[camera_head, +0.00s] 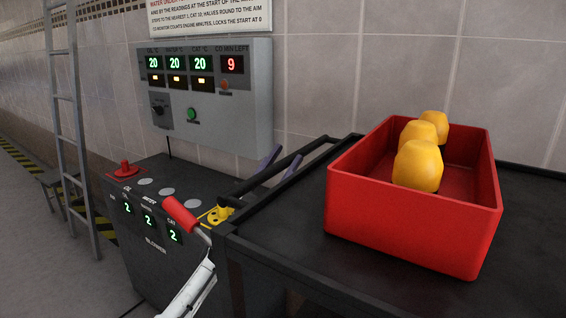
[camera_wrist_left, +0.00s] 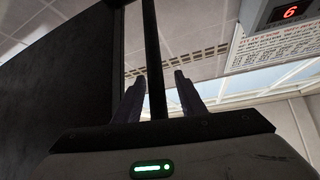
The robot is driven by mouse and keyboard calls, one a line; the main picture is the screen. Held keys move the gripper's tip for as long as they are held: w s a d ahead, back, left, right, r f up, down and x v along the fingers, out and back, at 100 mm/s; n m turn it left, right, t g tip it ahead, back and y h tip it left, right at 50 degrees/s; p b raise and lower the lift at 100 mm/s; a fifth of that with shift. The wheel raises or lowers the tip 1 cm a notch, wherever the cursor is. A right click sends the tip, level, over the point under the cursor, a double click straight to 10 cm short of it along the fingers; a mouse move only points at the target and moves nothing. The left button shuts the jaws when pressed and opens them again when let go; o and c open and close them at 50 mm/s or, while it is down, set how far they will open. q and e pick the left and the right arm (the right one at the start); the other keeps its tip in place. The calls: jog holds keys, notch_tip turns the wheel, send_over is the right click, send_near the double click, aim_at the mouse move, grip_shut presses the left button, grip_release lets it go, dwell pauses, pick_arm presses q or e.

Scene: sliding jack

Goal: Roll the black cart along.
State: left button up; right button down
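The black cart (camera_head: 300,248) stands at the right with a flat dark top and a raised black push bar (camera_head: 252,182) along its far left side. A red bin (camera_head: 405,225) with yellow rounded things (camera_head: 417,166) sits on it. My left gripper (camera_head: 288,153) shows only as two grey-purple fingers at the bar; its body is hidden behind the cart. In the left wrist view the fingers (camera_wrist_left: 160,85) stand apart on either side of a black bar (camera_wrist_left: 151,50), with gaps showing. The dark panel at left there seems to be the cart. My right gripper is not in view.
A dark blower console (camera_head: 150,240) with green readouts stands left of the cart, close to it. A red-gripped lever (camera_head: 181,215) is in front of it. A grey wall panel (camera_head: 210,95) reads 20, 20, 20 and 9. A ladder (camera_head: 68,120) leans at left; open floor lies beyond.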

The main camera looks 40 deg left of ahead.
pick_arm(q)
jog(key=b+v, duration=0.1)
jog(key=v, duration=0.9)
jog(key=shift+f, duration=0.1)
